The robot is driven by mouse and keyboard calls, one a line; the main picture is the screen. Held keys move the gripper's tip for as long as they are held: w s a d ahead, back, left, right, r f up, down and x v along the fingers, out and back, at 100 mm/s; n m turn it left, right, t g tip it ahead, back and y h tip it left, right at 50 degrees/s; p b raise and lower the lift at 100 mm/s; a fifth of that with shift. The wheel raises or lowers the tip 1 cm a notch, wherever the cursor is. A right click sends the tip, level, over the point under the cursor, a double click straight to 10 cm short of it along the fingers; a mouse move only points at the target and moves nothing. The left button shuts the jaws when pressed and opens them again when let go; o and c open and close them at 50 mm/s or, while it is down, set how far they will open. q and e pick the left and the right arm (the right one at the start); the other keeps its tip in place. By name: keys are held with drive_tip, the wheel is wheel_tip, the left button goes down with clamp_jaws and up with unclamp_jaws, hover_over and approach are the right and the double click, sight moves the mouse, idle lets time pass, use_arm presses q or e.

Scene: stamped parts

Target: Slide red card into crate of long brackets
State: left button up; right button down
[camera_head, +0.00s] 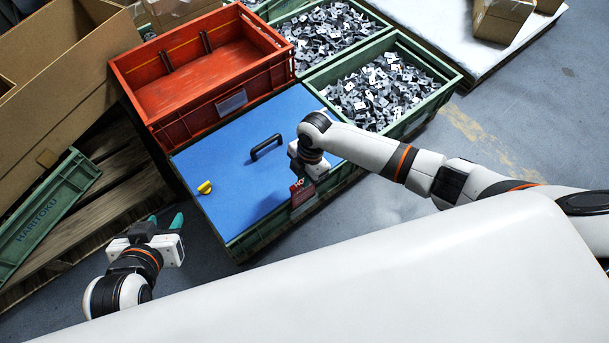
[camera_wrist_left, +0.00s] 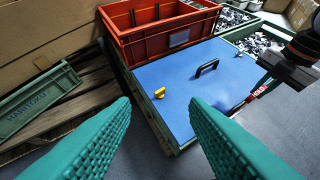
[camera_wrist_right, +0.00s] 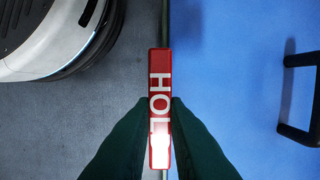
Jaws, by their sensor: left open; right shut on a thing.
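A red card (camera_head: 302,193) with white letters hangs at the front wall of a green crate (camera_head: 245,243) that has a blue lid (camera_head: 225,165). My right gripper (camera_wrist_right: 159,112) is shut on the card. Two open green crates (camera_head: 430,100) hold grey metal parts (camera_head: 385,92); I cannot tell which are long brackets. My left gripper (camera_wrist_left: 160,115) is open and empty, left of the lidded crate.
The lid has a black handle (camera_head: 267,147) and a yellow knob (camera_head: 205,187). A red crate (camera_head: 165,115), apparently empty, stands behind it. A wooden pallet (camera_head: 110,190), cardboard and another green crate (camera_head: 45,210) are at the left. The floor in front is clear.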

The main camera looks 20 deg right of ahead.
use_arm(q)
drive_tip(key=shift+s, duration=0.1)
drive_tip(key=shift+s+a+f+g, duration=0.3)
drive_tip(key=shift+s+f+g, duration=0.35)
drive_tip(key=shift+s+g, duration=0.2)
drive_tip(key=shift+r, duration=0.1)
idle(0.4)
drive_tip(key=shift+p, duration=0.3)
drive_tip(key=shift+s+a+f+g+y, duration=0.2)
drive_tip(key=shift+s+f+g, duration=0.1)
drive_tip(key=shift+s, duration=0.15)
drive_tip(key=shift+s+a+f+g+y, duration=0.15)
drive_tip(key=shift+s+a+f+y, duration=0.1)
drive_tip(key=shift+s, duration=0.2)
drive_tip(key=shift+r, duration=0.1)
